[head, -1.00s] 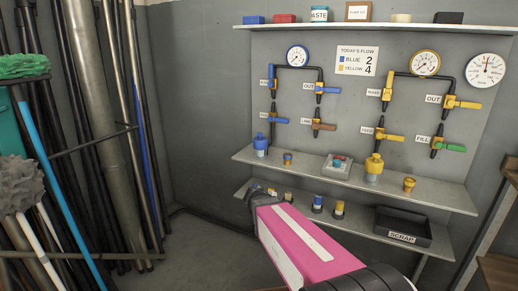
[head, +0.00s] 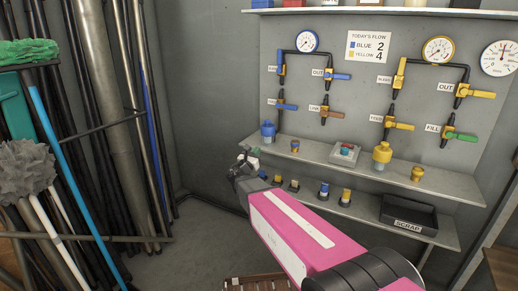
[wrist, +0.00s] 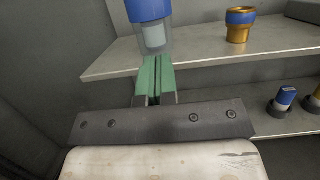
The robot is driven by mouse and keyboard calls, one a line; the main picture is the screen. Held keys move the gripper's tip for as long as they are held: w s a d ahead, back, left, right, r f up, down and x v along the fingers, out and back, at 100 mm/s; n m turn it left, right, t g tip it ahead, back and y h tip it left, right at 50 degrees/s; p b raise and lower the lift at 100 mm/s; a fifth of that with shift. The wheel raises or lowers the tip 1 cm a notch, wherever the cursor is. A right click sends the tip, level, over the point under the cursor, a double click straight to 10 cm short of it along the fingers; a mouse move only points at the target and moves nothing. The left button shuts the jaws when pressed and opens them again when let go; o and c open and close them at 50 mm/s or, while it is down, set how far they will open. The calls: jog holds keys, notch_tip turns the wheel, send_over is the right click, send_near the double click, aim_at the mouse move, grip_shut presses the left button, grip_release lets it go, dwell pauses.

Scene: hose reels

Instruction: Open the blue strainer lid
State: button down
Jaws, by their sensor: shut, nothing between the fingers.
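The blue strainer (head: 268,133) stands upright at the left end of the upper shelf. It has a blue lid over a clear lower body. In the wrist view the blue lid (wrist: 150,9) is cut off by the top edge, with the clear bowl (wrist: 154,40) below it. My gripper (head: 249,158) is at the shelf's left front corner, in front of and a little below the strainer. In the wrist view its green-padded fingers (wrist: 155,75) are shut together and empty. Their tips overlap the bottom of the bowl in the picture; I cannot tell whether they touch it.
The upper shelf (head: 320,166) also holds a small brass fitting with a blue ring (head: 295,146), a grey box (head: 346,152) and a yellow strainer (head: 382,155). Blue and yellow cartridges (head: 324,191) and the scrap bin (head: 408,216) are on the lower shelf. Valves and pipes are above. Poles stand left.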

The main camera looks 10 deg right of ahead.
aim_at(268, 132)
jog(key=x, duration=0.8)
jog(key=shift+w, duration=0.15)
jog(key=shift+w+d+r, duration=0.2)
jog(key=shift+r, duration=0.3)
jog(key=shift+w+d+r, duration=0.2)
jog(key=shift+r, duration=0.25)
jog(key=shift+w+d+r, duration=0.15)
jog(key=shift+w+r, duration=0.1)
jog(key=shift+r, duration=0.35)
jog(key=shift+w+d+r, duration=0.15)
jog(key=shift+w+d, duration=0.05)
jog(key=shift+s+r, duration=0.1)
